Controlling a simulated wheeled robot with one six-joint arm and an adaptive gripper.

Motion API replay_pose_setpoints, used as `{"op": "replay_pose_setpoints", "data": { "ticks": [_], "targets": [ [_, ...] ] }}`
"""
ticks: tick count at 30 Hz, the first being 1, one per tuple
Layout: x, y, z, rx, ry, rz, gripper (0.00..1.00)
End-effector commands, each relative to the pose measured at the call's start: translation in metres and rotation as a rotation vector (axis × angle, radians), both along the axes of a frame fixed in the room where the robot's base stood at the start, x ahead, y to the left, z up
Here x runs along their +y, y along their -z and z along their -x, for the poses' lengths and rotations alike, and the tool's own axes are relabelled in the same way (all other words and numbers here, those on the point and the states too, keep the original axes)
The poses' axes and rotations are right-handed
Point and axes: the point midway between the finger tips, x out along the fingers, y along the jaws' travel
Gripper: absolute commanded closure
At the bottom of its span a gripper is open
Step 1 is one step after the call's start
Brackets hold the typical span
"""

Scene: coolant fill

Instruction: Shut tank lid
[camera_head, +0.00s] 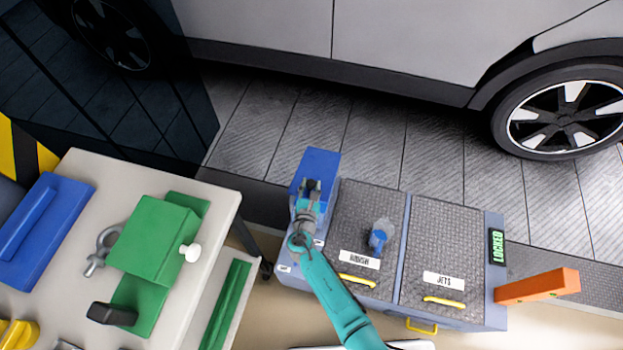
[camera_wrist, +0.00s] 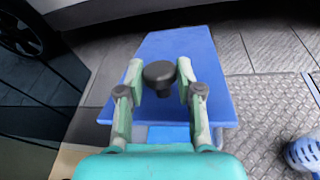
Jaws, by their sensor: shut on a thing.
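The tank lid (camera_head: 320,162) is a flat blue panel at the left end of the grey-topped cabinet. It fills the middle of the wrist view (camera_wrist: 205,50) and has a round black knob (camera_wrist: 159,78) on it. My gripper (camera_head: 311,187) is over the lid; in the wrist view its two fingers (camera_wrist: 159,68) stand on either side of the knob, shut on it. A strip of brighter blue shows below the knob between the fingers. My gripper and arm hide the lid's near part in the head view. I cannot tell the lid's exact tilt.
Right of the lid are two textured covers with yellow handles (camera_head: 357,281), one bearing a blue cap (camera_head: 379,236). A green LOCKED sign (camera_head: 497,246) and an orange bar (camera_head: 537,286) are at the right end. A bench (camera_head: 222,200) stands left; a car (camera_head: 400,40) is behind.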

Motion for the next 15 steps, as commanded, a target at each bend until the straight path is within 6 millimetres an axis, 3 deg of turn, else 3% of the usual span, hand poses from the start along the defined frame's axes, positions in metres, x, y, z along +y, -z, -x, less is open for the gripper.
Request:
{"op": "replay_pose_setpoints", "data": {
  "ticks": [15],
  "targets": [
    [0.005, 0.033, 0.009, -0.151, -0.002, 0.047, 1.00]
  ]
}}
